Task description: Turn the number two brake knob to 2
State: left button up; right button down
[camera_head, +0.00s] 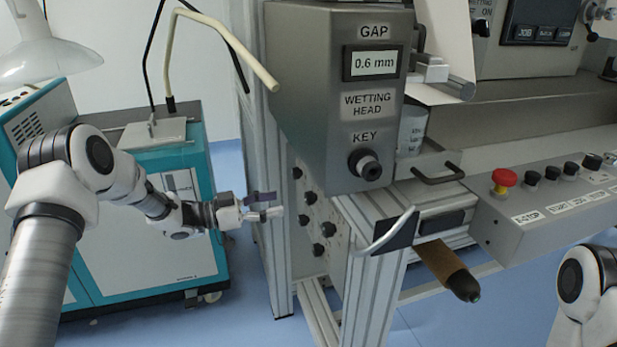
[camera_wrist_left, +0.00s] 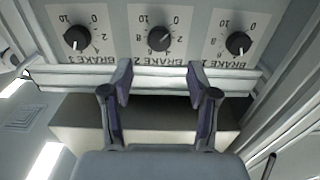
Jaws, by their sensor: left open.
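In the head view my left gripper (camera_head: 263,206) is beside the machine's side panel. My right gripper is out of view.
A metal frame rail (camera_wrist_left: 235,80) runs under the knob plates. In the head view a wetting head box (camera_head: 325,95), a curved handle (camera_head: 387,237) and a button panel with a red stop button (camera_head: 503,178) are to the right. A teal cabinet (camera_head: 212,235) stands behind my left arm.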

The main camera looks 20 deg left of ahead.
aim_at(306, 199)
pick_arm(q)
jog(key=x, duration=0.2)
jog(key=b+x, duration=0.1)
jog(key=x, duration=0.4)
jog(key=shift+f+b, duration=0.25)
jog(key=shift+b, duration=0.05)
jog(key=shift+w+d+r, duration=0.1)
jog(key=shift+w+d, duration=0.05)
jog(key=shift+d, duration=0.15)
grip_shut()
